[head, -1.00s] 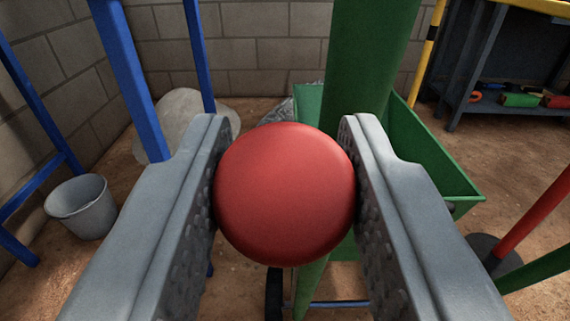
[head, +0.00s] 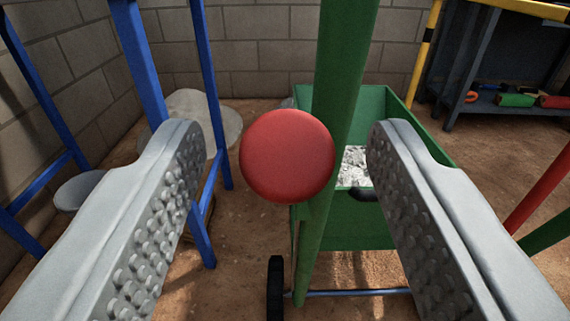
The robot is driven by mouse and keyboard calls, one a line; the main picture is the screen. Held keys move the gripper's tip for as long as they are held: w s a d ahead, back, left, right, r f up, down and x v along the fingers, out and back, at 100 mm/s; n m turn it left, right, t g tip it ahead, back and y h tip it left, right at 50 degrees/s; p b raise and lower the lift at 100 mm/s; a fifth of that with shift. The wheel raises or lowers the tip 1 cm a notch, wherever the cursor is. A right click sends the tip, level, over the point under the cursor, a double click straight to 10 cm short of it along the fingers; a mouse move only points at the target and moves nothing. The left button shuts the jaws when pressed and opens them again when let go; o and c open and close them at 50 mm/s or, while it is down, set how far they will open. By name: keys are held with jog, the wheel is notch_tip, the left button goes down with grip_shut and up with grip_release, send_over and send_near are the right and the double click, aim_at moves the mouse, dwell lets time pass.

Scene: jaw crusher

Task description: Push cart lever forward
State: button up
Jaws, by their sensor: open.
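A red ball-shaped knob (head: 287,156) shows in the middle of the head view, and I take it to be the end of the cart lever. My gripper (head: 284,150) is open, with one studded grey finger on each side of the knob and clear gaps between. The knob looks a little beyond the fingertips. The green cart (head: 424,135) stands behind it, with grey crushed material (head: 354,166) inside. A green post (head: 342,80) rises in front of the cart. The lever's shaft is largely hidden behind the knob.
A black wheel (head: 275,288) and blue bar (head: 360,293) lie low in front of the cart. A red pole (head: 540,190) and dark shelf (head: 490,105) are at the right.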

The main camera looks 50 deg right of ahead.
jog(key=v, duration=1.3)
